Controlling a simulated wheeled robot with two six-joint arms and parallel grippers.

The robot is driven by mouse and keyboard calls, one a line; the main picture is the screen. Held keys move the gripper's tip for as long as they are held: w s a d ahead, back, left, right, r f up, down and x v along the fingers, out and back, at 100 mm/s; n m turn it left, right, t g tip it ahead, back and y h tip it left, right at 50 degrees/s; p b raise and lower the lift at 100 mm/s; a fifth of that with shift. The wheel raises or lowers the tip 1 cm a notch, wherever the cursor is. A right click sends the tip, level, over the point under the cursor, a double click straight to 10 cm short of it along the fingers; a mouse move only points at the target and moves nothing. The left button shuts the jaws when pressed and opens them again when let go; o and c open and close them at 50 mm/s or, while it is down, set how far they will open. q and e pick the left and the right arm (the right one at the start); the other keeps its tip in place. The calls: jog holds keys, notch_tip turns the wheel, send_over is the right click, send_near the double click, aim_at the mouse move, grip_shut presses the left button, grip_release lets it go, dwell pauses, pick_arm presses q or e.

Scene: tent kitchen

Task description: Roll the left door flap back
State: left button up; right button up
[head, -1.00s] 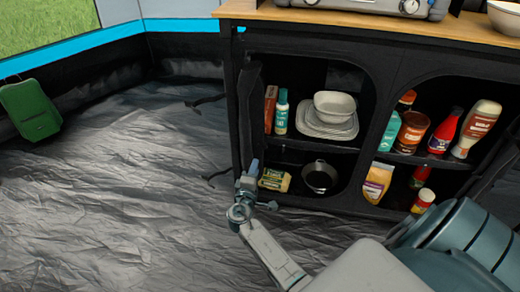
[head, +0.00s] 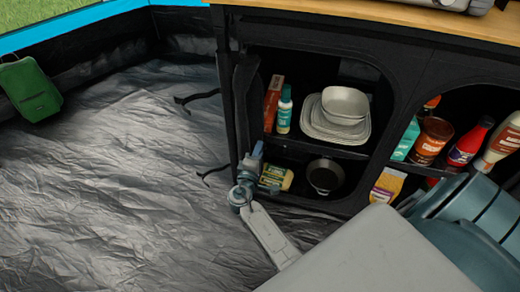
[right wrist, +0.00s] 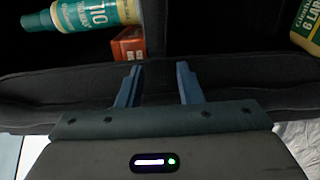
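The left door flap (head: 246,95) is dark fabric gathered in an upright strip along the left edge of the cabinet's left opening, which stands uncovered. In the right wrist view, a dark padded fabric band (right wrist: 60,92) crosses behind the fingers; I cannot tell whether it is the flap or the opening's edge. My right gripper (head: 256,152) is at the lower part of the flap, by the left front edge of the cabinet. Its two blue fingers are apart in the right wrist view (right wrist: 158,78), with no clear grip on the fabric. My left gripper is out of view.
The black cabinet holds a green bottle (head: 284,110), bowl and plates (head: 340,112), a dark pan (head: 325,176) and a yellow packet (head: 277,177). Two straps hang left of it. A green bag (head: 30,90) stands far left. The groundsheet (head: 110,190) is clear.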

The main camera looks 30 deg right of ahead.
grip_shut()
jog(key=shift+w+a+f+b, duration=0.2)
jog(key=shift+w+a+b, duration=0.6)
jog(key=shift+w+b, duration=0.1)
jog(key=shift+r, duration=0.15)
grip_release()
jog(key=shift+w+a, duration=0.15)
